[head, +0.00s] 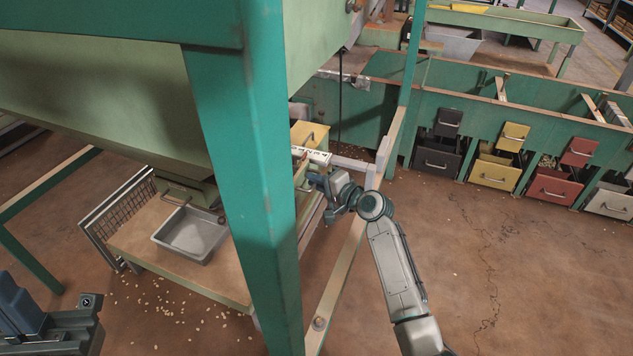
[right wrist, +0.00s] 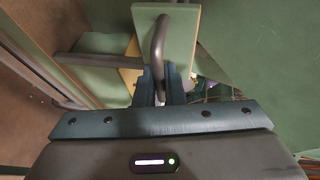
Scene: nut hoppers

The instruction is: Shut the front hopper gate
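The large green hopper (head: 110,85) fills the upper left of the head view. In the right wrist view a pale green gate plate (right wrist: 183,48) carries a curved dark bar handle (right wrist: 158,42). My right gripper (right wrist: 162,80) has its blue fingers close together on either side of the handle and appears shut on it. In the head view my right gripper (head: 320,183) is just right of the green post, by a white lettered strip; the gate is not clear there. My left gripper (head: 45,315) is at the lower left corner, partly cut off, its fingers unclear.
A thick green post (head: 240,190) stands in front of the hopper, hiding part of it. Several coloured bins, including a red one (head: 553,187), line the back right. Open floor lies at right; nuts are scattered at left.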

